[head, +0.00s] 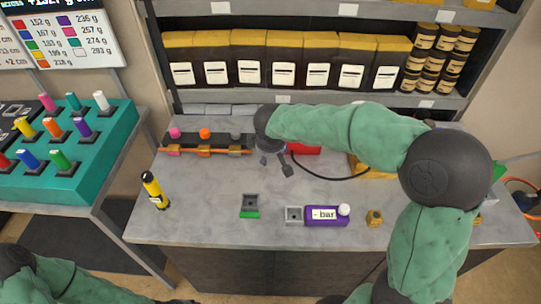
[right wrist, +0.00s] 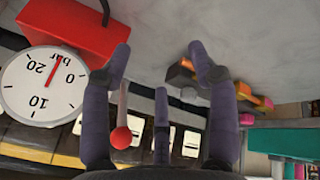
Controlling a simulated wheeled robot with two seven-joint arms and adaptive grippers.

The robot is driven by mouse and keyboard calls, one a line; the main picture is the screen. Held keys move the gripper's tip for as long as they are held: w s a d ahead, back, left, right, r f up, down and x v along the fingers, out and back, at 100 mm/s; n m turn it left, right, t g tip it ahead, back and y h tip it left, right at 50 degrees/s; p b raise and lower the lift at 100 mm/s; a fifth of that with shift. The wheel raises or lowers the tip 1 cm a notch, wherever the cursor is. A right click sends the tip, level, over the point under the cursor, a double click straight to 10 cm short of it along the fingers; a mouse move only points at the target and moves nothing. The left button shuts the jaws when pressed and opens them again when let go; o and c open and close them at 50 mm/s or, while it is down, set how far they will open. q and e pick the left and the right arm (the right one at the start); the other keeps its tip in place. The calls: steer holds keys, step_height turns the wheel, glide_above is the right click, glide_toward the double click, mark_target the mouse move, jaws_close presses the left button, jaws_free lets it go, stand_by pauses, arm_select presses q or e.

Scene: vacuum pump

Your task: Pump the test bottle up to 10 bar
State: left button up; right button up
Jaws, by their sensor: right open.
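The red pump body (head: 305,149) stands at the back middle of the table, partly hidden by my right arm. It fills the upper left of the right wrist view (right wrist: 70,22), with a white dial (right wrist: 30,88) marked 0, 10, 20 and "bar". A red-knobbed lever (right wrist: 121,137) shows beside my left-hand finger there; contact cannot be told. My right gripper (head: 275,164) is open beside the pump, its fingers apart with nothing between the tips (right wrist: 160,50). A purple bottle-like item (head: 322,216) reading "- bar" lies at the front, white-capped. My left gripper is out of view.
A black hose (head: 325,178) curves right from the pump. A rack with coloured knobs (head: 204,151) stands back left, a yellow-black cylinder (head: 154,190) front left. A green-edged block (head: 250,206) and brass fitting (head: 374,218) sit in front. Shelves with boxes rise behind.

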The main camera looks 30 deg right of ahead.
steer(key=v, duration=0.6)
steer(key=shift+r, duration=0.2)
steer(key=shift+s+a, duration=0.15)
